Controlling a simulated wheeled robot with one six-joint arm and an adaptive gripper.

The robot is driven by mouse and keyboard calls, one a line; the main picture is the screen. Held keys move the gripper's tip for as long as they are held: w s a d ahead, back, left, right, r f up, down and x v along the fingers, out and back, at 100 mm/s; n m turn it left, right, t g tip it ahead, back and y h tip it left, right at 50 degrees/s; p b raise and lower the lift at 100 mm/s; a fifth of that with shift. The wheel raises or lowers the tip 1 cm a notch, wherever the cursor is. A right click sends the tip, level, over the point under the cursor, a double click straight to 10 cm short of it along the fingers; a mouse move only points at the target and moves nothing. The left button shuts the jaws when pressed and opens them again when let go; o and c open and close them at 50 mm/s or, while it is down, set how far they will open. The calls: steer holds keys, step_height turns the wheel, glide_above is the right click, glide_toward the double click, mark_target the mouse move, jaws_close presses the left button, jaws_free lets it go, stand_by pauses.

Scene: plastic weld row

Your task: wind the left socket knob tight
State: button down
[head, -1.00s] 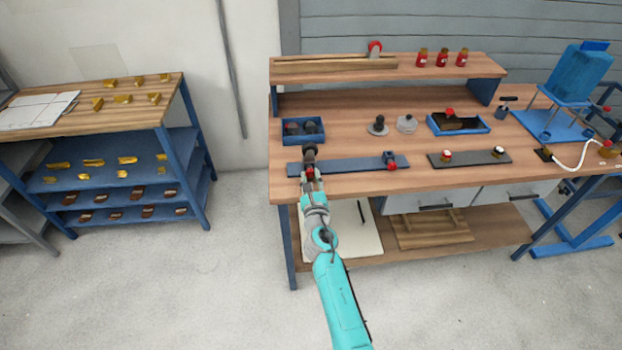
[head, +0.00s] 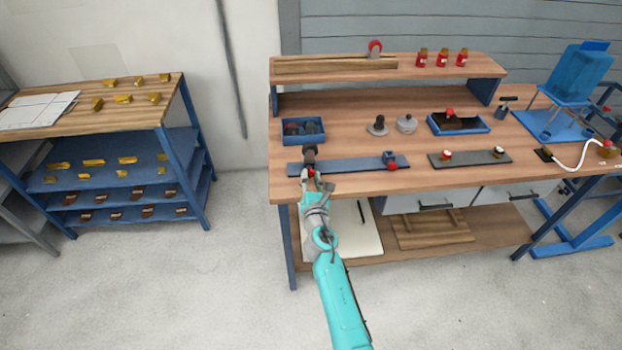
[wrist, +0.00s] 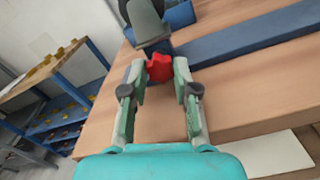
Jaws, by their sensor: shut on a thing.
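The left socket's red knob (wrist: 159,67) sits between the fingertips of my gripper (wrist: 159,72) in the wrist view. My gripper is shut on it. In the head view the knob (head: 311,173) is small and partly covered by my gripper (head: 312,177). A dark grey piece (head: 310,154) stands in the left socket, just behind the knob, at the left end of a blue bar (head: 345,165). It also shows above the knob in the wrist view (wrist: 148,22). The right socket (head: 389,158) has its own red knob (head: 394,166).
A blue bin (head: 304,139) with dark pieces stands behind the left socket. A dark plate (head: 470,158) with two small knobs lies to the right. A round grey piece (head: 407,124) and a dark knobbed piece (head: 378,125) stand behind the bar. The bench front is clear.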

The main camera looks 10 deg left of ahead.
steer(key=shift+m, duration=1.1)
steer(key=c, duration=0.9)
jaws_free()
steer(key=shift+o, duration=0.2)
